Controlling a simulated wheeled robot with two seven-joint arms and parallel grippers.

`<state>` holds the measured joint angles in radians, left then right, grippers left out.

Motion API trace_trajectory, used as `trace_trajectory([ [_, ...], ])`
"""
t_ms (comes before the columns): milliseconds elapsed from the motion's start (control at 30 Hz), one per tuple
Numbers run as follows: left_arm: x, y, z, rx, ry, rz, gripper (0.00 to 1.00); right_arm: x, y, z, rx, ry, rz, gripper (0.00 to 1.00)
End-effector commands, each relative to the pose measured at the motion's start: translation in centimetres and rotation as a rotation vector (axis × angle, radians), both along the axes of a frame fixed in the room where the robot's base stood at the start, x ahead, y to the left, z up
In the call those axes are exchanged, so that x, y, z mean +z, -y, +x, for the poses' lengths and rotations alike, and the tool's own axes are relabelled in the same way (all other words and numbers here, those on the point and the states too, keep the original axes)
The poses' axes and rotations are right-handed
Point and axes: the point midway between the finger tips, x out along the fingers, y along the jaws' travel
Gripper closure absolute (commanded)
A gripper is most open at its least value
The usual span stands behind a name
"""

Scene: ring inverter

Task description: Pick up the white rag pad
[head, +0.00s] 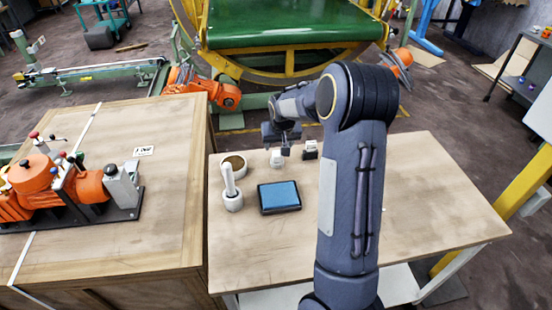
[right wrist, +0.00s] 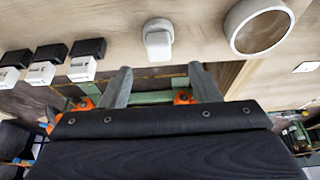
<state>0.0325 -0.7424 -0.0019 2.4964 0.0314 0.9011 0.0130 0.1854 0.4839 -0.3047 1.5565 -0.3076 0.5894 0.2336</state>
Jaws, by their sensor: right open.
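The white rag pad (head: 277,158) appears to be the small pale block near the far edge of the right wooden table. It also shows in the right wrist view (right wrist: 158,40), at top centre, as a light grey-white block with a rounded end. My right gripper (head: 281,140) is over the far edge of the table, just beyond and above the pad. In the right wrist view its two fingers (right wrist: 162,80) are apart with nothing between them, and the pad lies past the fingertips. My left gripper is not in view.
A round ring-shaped roll (head: 234,166) lies left of the pad. Black-and-white blocks (head: 311,149) stand to its right; several show in the right wrist view (right wrist: 84,60). A white bottle-like object (head: 232,190) and a blue pad in a black tray (head: 279,196) are nearer.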

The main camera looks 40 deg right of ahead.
Motion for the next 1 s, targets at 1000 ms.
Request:
trace_trajectory([
  [1000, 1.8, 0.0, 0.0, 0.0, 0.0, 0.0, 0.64, -7.5, 1.6, 3.1, -0.002, -0.004, -0.008, 0.55],
])
